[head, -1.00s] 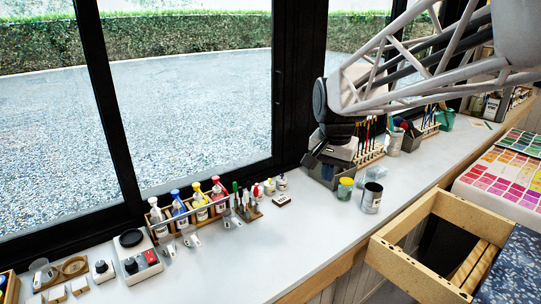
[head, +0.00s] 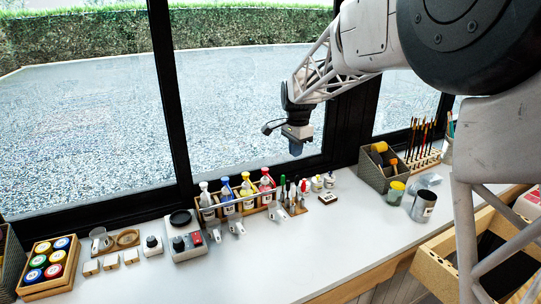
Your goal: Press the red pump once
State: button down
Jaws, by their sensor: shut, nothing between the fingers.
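The red pump (head: 266,185) is the rightmost of a row of pump bottles in a wooden rack (head: 240,212) by the window. A yellow-topped bottle (head: 247,190) stands directly to its left. My gripper (head: 296,151) points down, above and a little to the right of the red pump in the picture, and is apart from it. It looks closed and empty, though its fingertips are small and dark here.
A blue pump (head: 227,195) and a white one (head: 205,198) share the rack. Upright tools (head: 292,195) and small bottles (head: 317,183) stand to the right. A grey box with a dial (head: 185,237) sits to the left. The counter's front (head: 270,265) is clear.

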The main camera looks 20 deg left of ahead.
jog(key=m, duration=0.1)
send_over(265, 169)
notch_tip(265, 169, down, 6)
jog(key=shift+f, duration=0.1)
jog(key=shift+f, duration=2.3)
dwell(0.3)
jog(key=shift+r, duration=1.15)
dwell(0.4)
jog(key=shift+r, duration=1.4)
jog(key=shift+d, duration=0.1)
